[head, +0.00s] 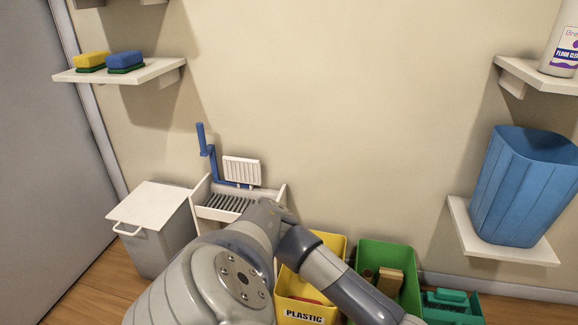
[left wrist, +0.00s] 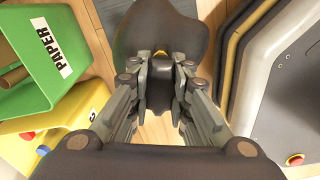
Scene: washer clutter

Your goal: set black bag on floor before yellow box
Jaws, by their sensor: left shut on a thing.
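My left gripper (left wrist: 160,72) is shut on the top of the black bag (left wrist: 160,28) in the left wrist view. The bag's dark body spreads out beyond the fingers, over the wooden floor. I cannot tell whether it touches the floor. The yellow box (left wrist: 72,145) lies to the left of the gripper in that view, partly cut off by the fingers. In the head view the yellow box (head: 303,309), labelled PLASTIC, stands on the floor partly behind my arm. The bag and both grippers are out of the head view.
A green box (head: 400,262) labelled PAPER (left wrist: 38,60) stands beside the yellow box. A teal box (head: 452,310) is further right. A grey bin (head: 152,238) and a white rack (head: 215,211) stand left. A blue bucket (head: 522,190) sits on a low shelf.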

